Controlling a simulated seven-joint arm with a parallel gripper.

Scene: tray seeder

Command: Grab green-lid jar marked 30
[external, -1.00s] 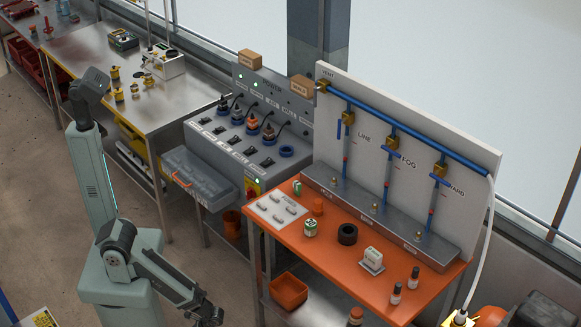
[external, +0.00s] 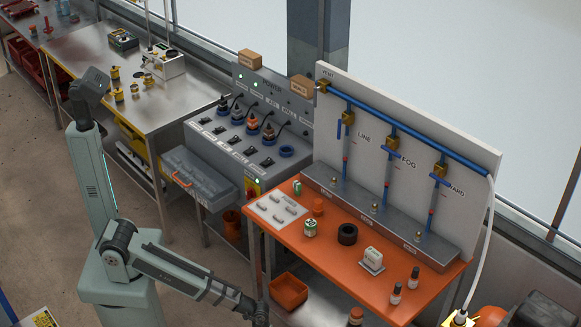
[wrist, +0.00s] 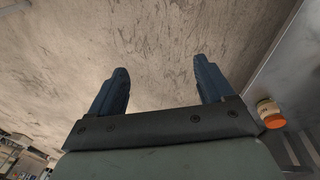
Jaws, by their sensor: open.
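I cannot make out a green-lid jar marked 30 in either view. A jar with an orange lid (wrist: 270,114) shows at the right of the wrist view, beside a grey surface. Its label is too small to read. An orange-lidded jar also shows at the bottom edge of the external view (external: 355,317), low beside the orange table. My gripper (wrist: 163,68) is open and empty, its two blue fingers apart over bare floor.
A grey power bench (external: 215,180) stands to the left. The floor left of the tables is open.

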